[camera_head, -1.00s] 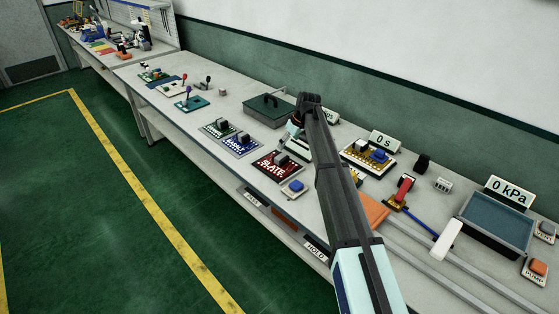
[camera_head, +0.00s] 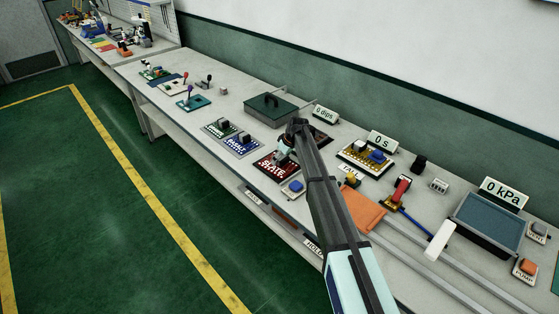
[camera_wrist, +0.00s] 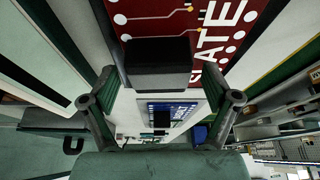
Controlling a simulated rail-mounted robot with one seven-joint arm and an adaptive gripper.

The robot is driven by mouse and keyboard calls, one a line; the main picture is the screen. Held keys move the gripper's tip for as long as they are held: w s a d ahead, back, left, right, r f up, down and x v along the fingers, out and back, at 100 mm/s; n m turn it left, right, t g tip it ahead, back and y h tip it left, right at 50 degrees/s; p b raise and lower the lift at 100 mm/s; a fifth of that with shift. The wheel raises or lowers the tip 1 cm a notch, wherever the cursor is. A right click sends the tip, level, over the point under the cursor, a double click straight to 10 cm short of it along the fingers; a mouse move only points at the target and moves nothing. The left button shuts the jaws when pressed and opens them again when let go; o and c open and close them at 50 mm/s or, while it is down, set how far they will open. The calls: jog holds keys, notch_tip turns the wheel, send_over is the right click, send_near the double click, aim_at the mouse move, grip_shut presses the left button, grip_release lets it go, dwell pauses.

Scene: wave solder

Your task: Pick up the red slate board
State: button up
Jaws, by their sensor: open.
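The red slate board (camera_head: 268,171) lies flat on the bench, with white lettering. My gripper (camera_head: 285,158) is over its upper right part and hides some of it. In the wrist view the red board (camera_wrist: 215,15) fills the top, with a dark upright block (camera_wrist: 157,60) on it. My gripper (camera_wrist: 161,100) is open, with one finger to each side of the block and nothing held. I cannot tell how far the fingertips are from the board.
A blue board (camera_head: 243,147) and a green board (camera_head: 219,129) lie left of the red one. A blue button (camera_head: 293,187) is just in front on its right. An orange pad (camera_head: 361,211) lies right of my arm.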

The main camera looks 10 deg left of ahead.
jog(key=shift+f, duration=0.15)
jog(key=c, duration=1.5)
jog(key=shift+w, duration=0.1)
notch_tip(320, 180, up, 20)
jog(key=b, duration=0.5)
jog(key=shift+b, duration=0.4)
